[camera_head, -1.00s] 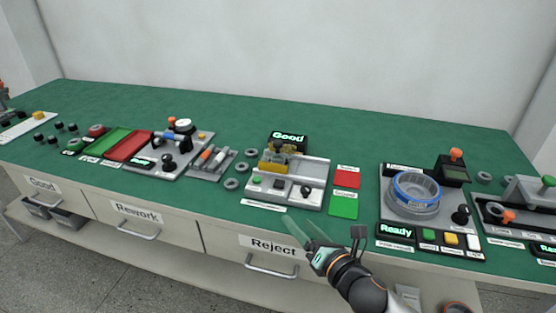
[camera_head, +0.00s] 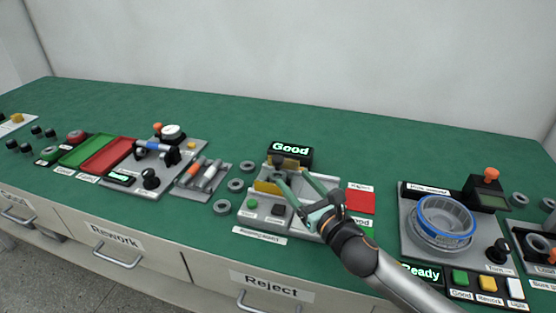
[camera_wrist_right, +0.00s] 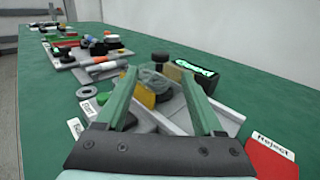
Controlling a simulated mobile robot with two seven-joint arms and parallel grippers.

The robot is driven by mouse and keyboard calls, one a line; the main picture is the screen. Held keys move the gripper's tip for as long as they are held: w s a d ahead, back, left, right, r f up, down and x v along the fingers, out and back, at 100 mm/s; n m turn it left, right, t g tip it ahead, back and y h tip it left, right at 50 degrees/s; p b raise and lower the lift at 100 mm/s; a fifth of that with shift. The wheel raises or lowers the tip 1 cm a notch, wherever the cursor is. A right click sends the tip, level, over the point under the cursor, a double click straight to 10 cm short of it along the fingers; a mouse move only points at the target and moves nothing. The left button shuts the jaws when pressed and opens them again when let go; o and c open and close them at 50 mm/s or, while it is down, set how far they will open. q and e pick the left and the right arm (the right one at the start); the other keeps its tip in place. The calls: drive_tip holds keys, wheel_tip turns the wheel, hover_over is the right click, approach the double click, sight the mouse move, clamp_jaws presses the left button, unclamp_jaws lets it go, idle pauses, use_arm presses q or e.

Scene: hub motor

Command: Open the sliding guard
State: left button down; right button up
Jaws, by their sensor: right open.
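The station with the lit "Good" display (camera_head: 290,150) stands at mid-table. On it is a yellow guard piece (camera_head: 267,187), partly hidden by my gripper, with a dark knob (camera_head: 279,161) near it. My right gripper (camera_head: 291,174) is open over the station, its two green fingers spread and pointing towards the back. In the wrist view the yellow piece (camera_wrist_right: 146,94) and a dark round knob (camera_wrist_right: 160,57) show between the fingers (camera_wrist_right: 160,88). I cannot tell whether a finger touches anything. My left gripper is not in view.
A red Reject pad (camera_head: 361,201) lies right of the station. Further right is a fixture with a blue ring (camera_head: 446,215). Grey rings (camera_head: 235,185) and a fixture with a blue-grey part (camera_head: 153,147) are on the left. The table behind the station is clear.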

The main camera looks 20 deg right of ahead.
sight(278, 162)
drive_tip(key=w, duration=0.3)
drive_tip(key=w+a, duration=0.1)
drive_tip(key=w, duration=0.5)
drive_tip(key=shift+a+b, duration=0.3)
drive_tip(key=shift+a, duration=0.1)
clamp_jaws()
idle(0.9)
